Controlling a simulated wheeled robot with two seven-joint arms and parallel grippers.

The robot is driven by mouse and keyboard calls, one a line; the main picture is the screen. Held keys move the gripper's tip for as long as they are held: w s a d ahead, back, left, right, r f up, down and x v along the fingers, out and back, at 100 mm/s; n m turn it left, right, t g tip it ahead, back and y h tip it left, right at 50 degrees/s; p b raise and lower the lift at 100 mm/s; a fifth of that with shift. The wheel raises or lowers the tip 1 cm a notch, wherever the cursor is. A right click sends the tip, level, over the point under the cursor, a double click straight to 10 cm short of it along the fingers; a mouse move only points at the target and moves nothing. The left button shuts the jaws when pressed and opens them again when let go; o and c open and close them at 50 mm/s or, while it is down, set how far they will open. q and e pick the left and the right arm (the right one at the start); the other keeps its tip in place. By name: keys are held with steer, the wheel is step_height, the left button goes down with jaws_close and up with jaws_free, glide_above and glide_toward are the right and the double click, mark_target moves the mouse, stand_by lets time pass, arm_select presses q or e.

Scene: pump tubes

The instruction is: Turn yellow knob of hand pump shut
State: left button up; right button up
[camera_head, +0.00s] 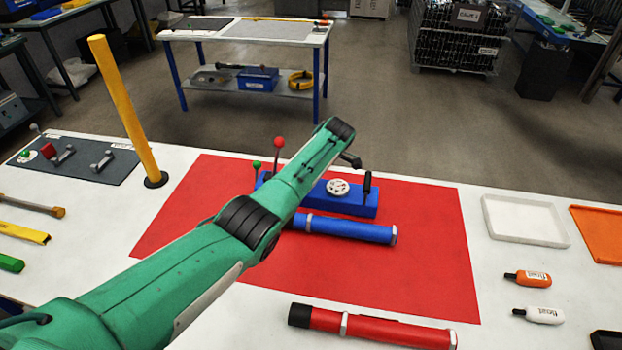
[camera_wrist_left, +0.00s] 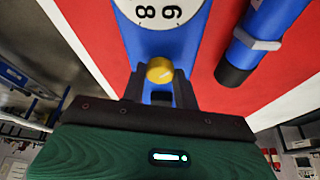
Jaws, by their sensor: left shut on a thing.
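The blue hand pump (camera_head: 352,201) stands on the red mat, with a round white dial (camera_head: 338,187) on its top. The dial also shows at the top of the left wrist view (camera_wrist_left: 160,12). The round yellow knob (camera_wrist_left: 159,70) sits on the blue body below the dial in that view. My left gripper (camera_wrist_left: 160,88) is shut on the yellow knob, one dark finger on each side. In the head view my green left arm covers the knob, the gripper and part of the pump. My right gripper is in neither view.
A blue tube (camera_head: 345,228) lies in front of the pump; its black end (camera_wrist_left: 232,74) is near my gripper. Red-knobbed (camera_head: 279,142) and green-knobbed levers (camera_head: 257,165) rise behind my arm. A red tube (camera_head: 375,328) lies nearer. The mat's right part (camera_head: 435,250) is clear.

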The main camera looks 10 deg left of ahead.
arm_select(q)
steer(key=o, duration=1)
steer(key=shift+r, duration=0.1)
steer(key=b+v, duration=0.2)
steer(key=v, duration=1.1)
steer(key=shift+r, duration=0.4)
